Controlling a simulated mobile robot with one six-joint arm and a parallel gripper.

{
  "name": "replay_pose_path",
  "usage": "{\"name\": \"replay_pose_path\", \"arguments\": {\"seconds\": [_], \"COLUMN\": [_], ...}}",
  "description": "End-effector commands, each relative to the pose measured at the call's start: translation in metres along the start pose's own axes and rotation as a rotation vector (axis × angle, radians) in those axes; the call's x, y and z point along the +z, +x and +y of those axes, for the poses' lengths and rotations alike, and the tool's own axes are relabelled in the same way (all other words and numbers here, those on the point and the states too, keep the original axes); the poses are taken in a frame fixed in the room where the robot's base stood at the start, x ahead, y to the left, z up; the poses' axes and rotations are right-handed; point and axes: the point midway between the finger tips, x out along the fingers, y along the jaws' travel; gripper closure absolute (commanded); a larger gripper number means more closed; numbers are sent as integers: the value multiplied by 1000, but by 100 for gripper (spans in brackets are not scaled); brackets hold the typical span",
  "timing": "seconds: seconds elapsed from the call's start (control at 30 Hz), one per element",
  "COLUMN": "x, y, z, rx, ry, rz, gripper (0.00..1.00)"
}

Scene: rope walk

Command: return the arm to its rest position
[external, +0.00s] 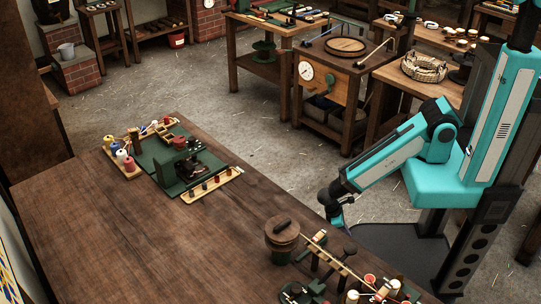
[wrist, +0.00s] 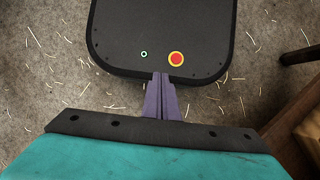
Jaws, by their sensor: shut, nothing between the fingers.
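My teal arm reaches left from its column in the external view and bends down at the wrist. My gripper (external: 340,217) hangs low beside the right edge of the wooden table (external: 120,235), apart from the tabletop. In the wrist view my gripper (wrist: 162,80) shows two purple fingers pressed together, with nothing between them. It points at my dark base, which has a red and yellow button on it. In the external view the fingertips are small and hard to make out.
A lidded brown pot (external: 283,240) and a rack with red and white pieces (external: 345,268) stand on the table near my gripper. A green board (external: 165,160) with spools lies farther left. A cabinet with a dial (external: 328,85) stands behind. Straw-strewn floor (external: 255,130) is open between.

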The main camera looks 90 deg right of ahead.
Motion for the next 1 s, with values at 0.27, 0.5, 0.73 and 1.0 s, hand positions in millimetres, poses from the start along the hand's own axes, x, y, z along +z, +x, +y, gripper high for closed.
{"name": "replay_pose_path", "arguments": {"seconds": [0.27, 0.5, 0.73, 1.0], "x": [24, 37, 40, 39], "y": [-46, -71, -77, -76], "z": [0, 0, 0, 0], "rx": [-1, -1, -1, -1], "ry": [1, 1, 2, 2], "rz": [0, 0, 0, 0], "gripper": [100, 100, 100, 100]}}
